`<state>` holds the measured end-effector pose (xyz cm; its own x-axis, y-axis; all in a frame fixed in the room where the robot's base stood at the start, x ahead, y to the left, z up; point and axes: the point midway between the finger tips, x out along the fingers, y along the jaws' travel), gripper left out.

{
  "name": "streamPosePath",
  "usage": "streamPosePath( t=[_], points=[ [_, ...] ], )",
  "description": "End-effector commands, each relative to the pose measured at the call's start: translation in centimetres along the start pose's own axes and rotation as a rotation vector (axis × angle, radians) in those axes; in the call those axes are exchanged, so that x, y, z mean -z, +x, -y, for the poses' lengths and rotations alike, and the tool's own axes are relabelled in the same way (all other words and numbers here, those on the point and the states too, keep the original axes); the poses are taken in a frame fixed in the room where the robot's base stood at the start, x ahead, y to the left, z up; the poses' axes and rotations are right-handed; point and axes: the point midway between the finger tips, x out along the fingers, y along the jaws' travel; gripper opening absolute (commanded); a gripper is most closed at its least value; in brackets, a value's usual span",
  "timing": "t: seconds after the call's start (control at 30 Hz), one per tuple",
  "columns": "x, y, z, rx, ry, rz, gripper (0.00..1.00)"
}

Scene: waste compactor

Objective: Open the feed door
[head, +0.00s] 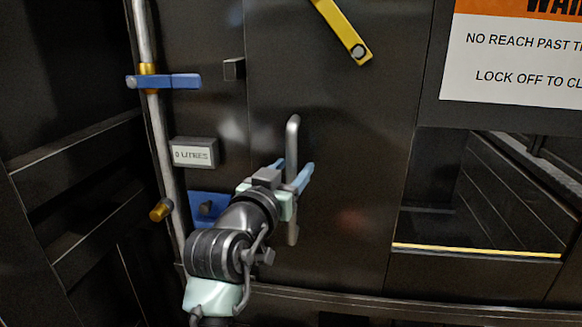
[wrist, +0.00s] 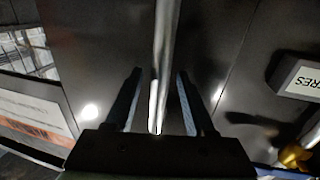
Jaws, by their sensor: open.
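The feed door appears to be the flat dark panel (head: 350,150) with a vertical grey bar handle (head: 292,135). A seam runs down its left side, and the panel looks closed and flush with its surround. My gripper (head: 300,180) is at the lower half of the handle, its pale blue fingers open. In the wrist view the handle (wrist: 165,45) runs between the two spread fingers of my gripper (wrist: 158,85), with a gap showing on both sides. The gripper hides part of the handle in the head view.
A yellow lever (head: 343,30) sits high on the panel. Left are a vertical pipe (head: 160,140) with blue (head: 180,81) and brass fittings, and a small "LITRES" box (head: 194,153). Right are a warning sign (head: 515,55) and a recessed opening with a yellow edge (head: 475,251).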

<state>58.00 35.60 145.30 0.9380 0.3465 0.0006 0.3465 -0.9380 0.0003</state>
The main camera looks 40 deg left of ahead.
Motion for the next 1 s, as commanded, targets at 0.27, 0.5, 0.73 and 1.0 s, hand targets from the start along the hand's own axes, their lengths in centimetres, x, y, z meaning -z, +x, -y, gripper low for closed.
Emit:
streamPosePath(
  t=[0.27, 0.5, 0.73, 1.0],
  points=[
    [-0.03, -0.02, -0.01, 0.000, 0.000, 0.000, 0.33],
    [-0.04, -0.03, -0.01, 0.000, 0.000, 0.001, 0.00],
    [-0.05, -0.03, 0.00, 0.000, 0.000, 0.001, 0.00],
    [-0.07, -0.03, 0.00, 0.000, 0.000, 0.002, 0.00]
  ],
)
